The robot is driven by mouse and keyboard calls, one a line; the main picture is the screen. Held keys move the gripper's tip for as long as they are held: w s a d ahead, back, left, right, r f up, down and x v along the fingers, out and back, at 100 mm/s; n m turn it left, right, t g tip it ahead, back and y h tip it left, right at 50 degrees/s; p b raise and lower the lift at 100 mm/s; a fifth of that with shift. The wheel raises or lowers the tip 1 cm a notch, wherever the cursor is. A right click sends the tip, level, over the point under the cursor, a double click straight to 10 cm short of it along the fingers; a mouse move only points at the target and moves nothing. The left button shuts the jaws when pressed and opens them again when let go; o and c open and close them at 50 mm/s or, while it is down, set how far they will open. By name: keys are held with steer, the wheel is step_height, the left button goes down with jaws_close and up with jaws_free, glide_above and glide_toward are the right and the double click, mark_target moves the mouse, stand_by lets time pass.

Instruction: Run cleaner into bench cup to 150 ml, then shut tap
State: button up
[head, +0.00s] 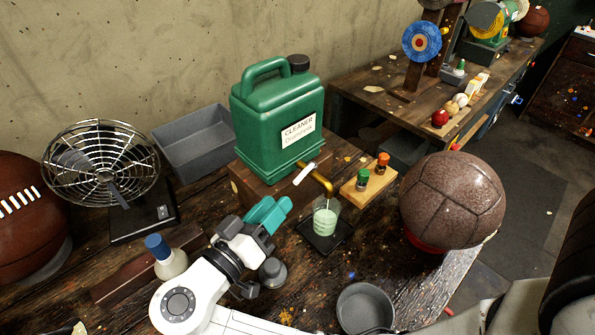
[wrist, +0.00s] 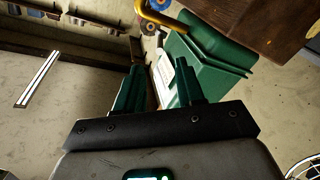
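The green cleaner can (head: 275,115) stands on a wooden block and has a brass tap (head: 318,181) low on its front. The tap's white lever (head: 305,174) lies slanted. The clear bench cup (head: 326,216) stands upright on a dark square pad (head: 321,240) under the spout. Pale green liquid fills much of it; I cannot read any marks or clearly tell whether a stream is running. My gripper (head: 276,210) is left of the cup, apart from cup and tap. In the wrist view my gripper (wrist: 159,66) has its teal fingers apart, with nothing held; the can (wrist: 200,65) lies beyond.
A small wooden rack with green and orange bottles (head: 367,182) sits right of the cup. A brown ball (head: 452,200) stands further right. A grey pan (head: 365,308) is in front. A wire fan (head: 102,165), grey bin (head: 194,143) and blue-capped flask (head: 166,257) stand left.

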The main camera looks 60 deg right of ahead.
mark_target(301, 175)
steer(key=d, duration=0.9)
steer(key=shift+s+d+p, duration=0.25)
steer(key=shift+d+p, duration=0.1)
steer(key=shift+c, duration=0.3)
jaws_close()
